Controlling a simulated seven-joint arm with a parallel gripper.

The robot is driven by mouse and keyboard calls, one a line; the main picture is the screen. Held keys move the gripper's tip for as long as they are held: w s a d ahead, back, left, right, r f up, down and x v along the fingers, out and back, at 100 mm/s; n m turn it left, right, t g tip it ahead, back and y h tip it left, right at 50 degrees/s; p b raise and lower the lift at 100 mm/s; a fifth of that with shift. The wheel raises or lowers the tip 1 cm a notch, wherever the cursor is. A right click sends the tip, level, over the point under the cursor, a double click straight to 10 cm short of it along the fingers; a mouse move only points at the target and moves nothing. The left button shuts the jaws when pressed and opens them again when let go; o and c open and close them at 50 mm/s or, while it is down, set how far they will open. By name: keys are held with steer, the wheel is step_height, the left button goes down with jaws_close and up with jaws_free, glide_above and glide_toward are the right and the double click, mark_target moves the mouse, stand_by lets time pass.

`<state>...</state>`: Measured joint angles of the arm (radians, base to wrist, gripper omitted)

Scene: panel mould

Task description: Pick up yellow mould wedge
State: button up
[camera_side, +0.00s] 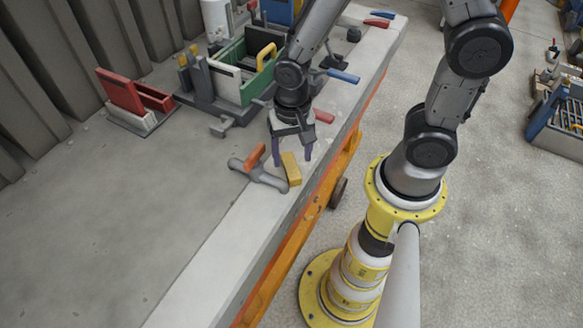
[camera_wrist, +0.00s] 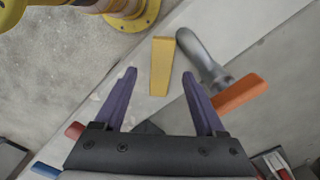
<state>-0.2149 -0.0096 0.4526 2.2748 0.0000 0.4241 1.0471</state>
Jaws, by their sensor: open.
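The yellow mould wedge (camera_side: 291,169) lies on the pale strip of the bench top in the side view, just beside a grey handled tool. In the wrist view the wedge (camera_wrist: 162,66) appears upright in the picture, ahead of and between the finger lines. My gripper (camera_side: 292,162) is open and points down close to the wedge, with nothing held. Its two purple fingers (camera_wrist: 160,85) are spread wide in the wrist view. I cannot tell the exact height of the fingertips above the bench.
A grey tool (camera_side: 262,177) with an orange part (camera_wrist: 239,92) lies right beside the wedge. A green-sided mould box (camera_side: 240,75) and a red box (camera_side: 121,91) stand behind. Blue (camera_side: 343,76) and red (camera_side: 324,116) wedges lie along the bench edge. The grey left area is clear.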

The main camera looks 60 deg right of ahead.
mark_target(292, 166)
steer(key=shift+f, duration=1.55)
jaws_close()
